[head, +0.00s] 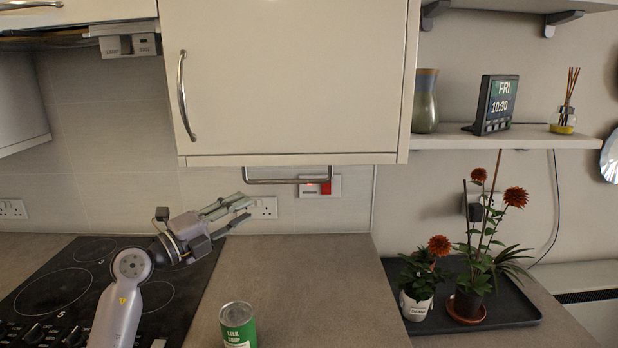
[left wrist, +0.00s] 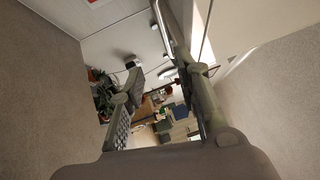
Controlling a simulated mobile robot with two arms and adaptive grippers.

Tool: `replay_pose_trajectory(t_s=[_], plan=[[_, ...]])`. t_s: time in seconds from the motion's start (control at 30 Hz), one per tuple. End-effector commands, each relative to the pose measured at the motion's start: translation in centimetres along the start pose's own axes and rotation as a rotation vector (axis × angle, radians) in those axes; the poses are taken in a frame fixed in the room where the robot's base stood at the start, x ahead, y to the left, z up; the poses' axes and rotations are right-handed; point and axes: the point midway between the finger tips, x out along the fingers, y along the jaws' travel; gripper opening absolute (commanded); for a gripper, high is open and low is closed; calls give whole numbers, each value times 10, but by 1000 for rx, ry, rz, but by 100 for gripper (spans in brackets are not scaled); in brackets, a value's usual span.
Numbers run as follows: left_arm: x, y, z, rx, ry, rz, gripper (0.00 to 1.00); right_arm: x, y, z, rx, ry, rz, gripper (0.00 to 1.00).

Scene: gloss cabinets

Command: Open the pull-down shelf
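A cream wall cabinet (head: 290,75) hangs at the top middle of the head view, with its door shut and a curved metal handle (head: 182,95) at its left. Below its underside hangs a grey U-shaped bar (head: 287,180), which looks like the pull-down shelf's handle. My left gripper (head: 242,208) is below and left of this bar, pointing right, fingers apart and empty. In the left wrist view the fingers (left wrist: 165,95) are spread, with room showing between them. A grey rod crosses the top there; I cannot tell whether it is the bar. My right gripper is not in view.
A green soup can (head: 238,325) stands on the counter (head: 320,280) below my left arm. A black hob (head: 60,285) is at left. Potted flowers stand on a dark tray (head: 520,300) at right. A wall shelf (head: 510,137) holds a vase, clock and diffuser.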

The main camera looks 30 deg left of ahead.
Motion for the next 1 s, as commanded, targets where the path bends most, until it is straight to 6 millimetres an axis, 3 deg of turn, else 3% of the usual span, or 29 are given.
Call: replay_pose_trajectory(t_s=[0.3, 0.37, 0.47, 0.7, 0.83, 1.0], plan=[[58, -5, 0, -2, 1, -3, 31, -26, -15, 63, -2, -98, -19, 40], [72, -4, 1, -4, 0, -3, 31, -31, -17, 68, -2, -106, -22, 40], [94, -4, 0, -4, 0, -3, 31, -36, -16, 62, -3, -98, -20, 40], [141, -3, 0, -3, 0, -2, 31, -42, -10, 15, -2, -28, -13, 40], [158, -2, 0, -2, 0, -3, 31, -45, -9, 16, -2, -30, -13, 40], [168, -1, 0, 0, 0, -2, 31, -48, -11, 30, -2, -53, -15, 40]])
